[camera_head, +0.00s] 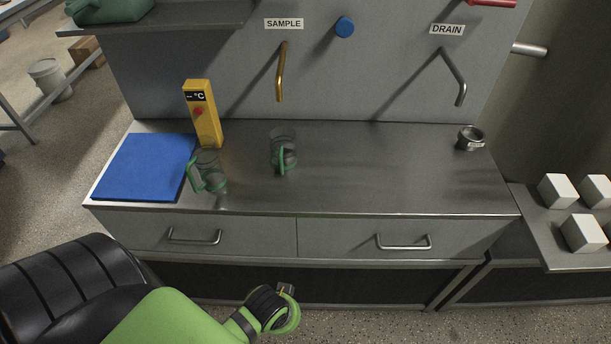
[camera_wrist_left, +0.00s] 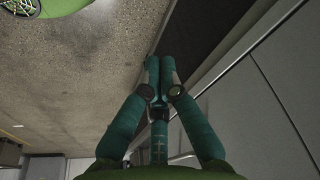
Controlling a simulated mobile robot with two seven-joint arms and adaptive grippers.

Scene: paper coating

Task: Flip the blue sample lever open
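The blue sample lever (camera_head: 345,27) shows as a round blue knob on the grey back panel, just right of the SAMPLE label (camera_head: 284,23). Any stem behind the knob is hidden. A brass spout (camera_head: 281,72) hangs below the label. My left arm comes in at the lower left of the head view, its wrist low in front of the drawers and far from the lever. In the left wrist view my left gripper (camera_wrist_left: 159,62) has its fingers together with nothing visible between them. My right gripper is in neither view.
On the steel counter (camera_head: 370,185) stand two glass cups with green handles (camera_head: 284,150) (camera_head: 209,172), a yellow thermometer (camera_head: 203,115), a blue mat (camera_head: 145,167) and a small metal cup (camera_head: 470,138). A drain spout (camera_head: 456,78) and red handle (camera_head: 492,3) are at right. White blocks (camera_head: 584,233) lie far right.

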